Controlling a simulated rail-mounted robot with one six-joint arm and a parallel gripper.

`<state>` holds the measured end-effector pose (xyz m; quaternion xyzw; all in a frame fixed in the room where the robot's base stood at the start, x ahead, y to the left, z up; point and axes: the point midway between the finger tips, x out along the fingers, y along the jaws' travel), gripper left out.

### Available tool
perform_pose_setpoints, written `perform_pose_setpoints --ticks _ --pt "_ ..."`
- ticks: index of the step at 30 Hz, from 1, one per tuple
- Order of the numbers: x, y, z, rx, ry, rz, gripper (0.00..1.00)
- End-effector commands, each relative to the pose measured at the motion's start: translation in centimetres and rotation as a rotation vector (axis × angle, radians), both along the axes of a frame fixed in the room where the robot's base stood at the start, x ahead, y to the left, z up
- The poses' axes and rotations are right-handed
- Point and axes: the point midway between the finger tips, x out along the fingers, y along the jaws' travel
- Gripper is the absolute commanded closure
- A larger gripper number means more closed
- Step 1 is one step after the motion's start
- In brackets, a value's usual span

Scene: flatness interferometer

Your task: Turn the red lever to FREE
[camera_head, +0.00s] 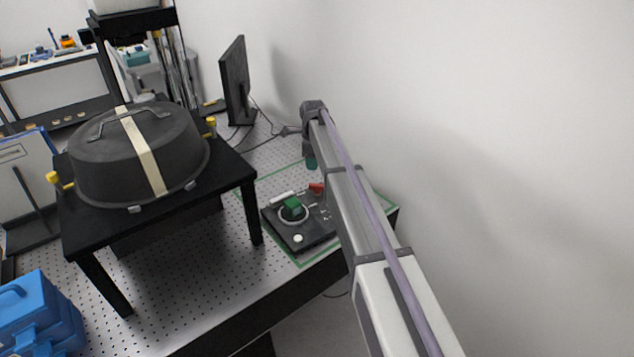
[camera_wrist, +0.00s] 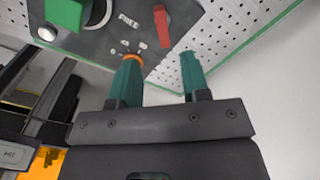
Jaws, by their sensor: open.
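The red lever (camera_head: 316,188) sits on a dark control panel (camera_head: 290,236) on the perforated table, partly beside my arm in the head view. In the wrist view the red lever (camera_wrist: 162,26) stands at the panel's edge, beyond my fingertips. My gripper (camera_wrist: 160,72) is open, with two green fingers apart and nothing between them. The lever lies ahead of the gap, apart from both fingers. White labels (camera_wrist: 128,20) on the panel are too small to read. In the head view my gripper (camera_head: 311,163) is mostly hidden by my arm.
A green block knob (camera_head: 293,206) in a pale ring and a white button (camera_head: 298,238) are on the same panel. A black stand (camera_head: 250,190) with a large dark dome (camera_head: 95,165) is to the left. A monitor (camera_head: 236,82) stands behind; a white wall is right.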

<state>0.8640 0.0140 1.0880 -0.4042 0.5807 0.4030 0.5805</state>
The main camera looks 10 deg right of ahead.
Motion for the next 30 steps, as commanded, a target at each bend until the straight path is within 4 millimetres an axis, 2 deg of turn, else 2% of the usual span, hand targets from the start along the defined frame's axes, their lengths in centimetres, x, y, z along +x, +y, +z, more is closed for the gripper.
perform_pose_setpoints --ticks 1,9,13,16,23,30 --pt "0.0 0.0 -1.4 0.000 0.000 0.000 0.57" --pt "0.0 0.0 -7.6 0.000 0.000 0.001 0.57" --pt "0.0 -0.1 -9.8 0.000 0.000 0.002 0.57" --pt "0.0 -0.1 -10.4 0.000 0.000 0.002 0.57" --pt "0.0 -0.1 -10.1 0.000 0.000 0.002 0.57" --pt "0.0 -0.1 -10.1 0.000 0.000 0.002 0.79"
